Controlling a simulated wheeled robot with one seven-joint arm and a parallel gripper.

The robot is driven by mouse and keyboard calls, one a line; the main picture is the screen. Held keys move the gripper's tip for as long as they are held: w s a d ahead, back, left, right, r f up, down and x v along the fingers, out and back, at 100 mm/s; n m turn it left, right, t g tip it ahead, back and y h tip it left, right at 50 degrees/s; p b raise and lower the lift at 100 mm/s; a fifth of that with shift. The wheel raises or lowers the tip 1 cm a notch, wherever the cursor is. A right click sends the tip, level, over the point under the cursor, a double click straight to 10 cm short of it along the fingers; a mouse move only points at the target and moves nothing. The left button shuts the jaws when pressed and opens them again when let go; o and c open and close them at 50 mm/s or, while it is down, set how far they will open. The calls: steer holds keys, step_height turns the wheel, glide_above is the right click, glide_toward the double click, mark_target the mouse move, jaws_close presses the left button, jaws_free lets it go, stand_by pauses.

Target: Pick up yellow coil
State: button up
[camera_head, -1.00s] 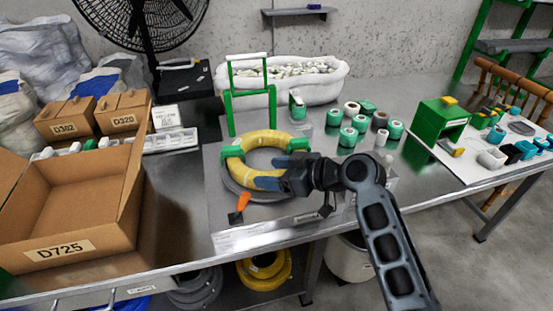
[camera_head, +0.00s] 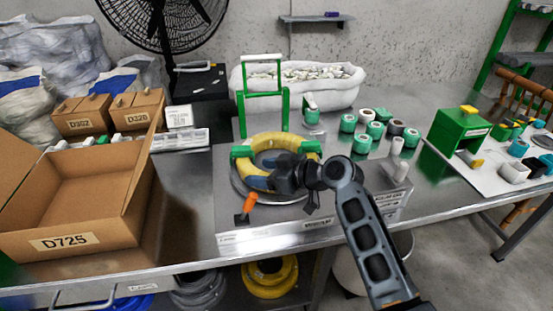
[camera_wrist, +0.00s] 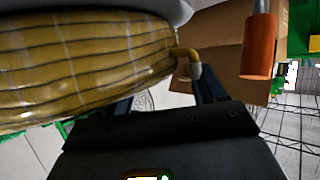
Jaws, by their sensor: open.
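The yellow coil (camera_head: 272,142) lies as a ring on a grey round base on the metal table, with green holders at its left and right. My gripper (camera_head: 262,174) is over the front part of the coil, its blue fingers open and pointing left. In the wrist view the coil (camera_wrist: 80,65) fills the upper left, close to the fingers (camera_wrist: 168,98), with its bent end (camera_wrist: 190,60) between them. I cannot tell whether the fingers touch it. My gripper hides the coil's front right part.
An orange handle (camera_head: 250,202) stands at the base's front left. A green frame (camera_head: 240,115) rises behind the coil. An open cardboard box (camera_head: 95,238) is at left; several green and white rolls (camera_head: 376,130) stand at right. Another yellow coil (camera_head: 270,282) lies on the lower shelf.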

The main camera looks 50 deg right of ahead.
steer(key=shift+w+a+f, duration=0.1)
steer(key=shift+w+f, duration=0.05)
steer(key=shift+w, duration=0.1)
steer(key=shift+c, duration=0.3)
steer(key=shift+f, duration=0.15)
jaws_close()
steer(key=shift+s, duration=0.1)
stand_by(0.4)
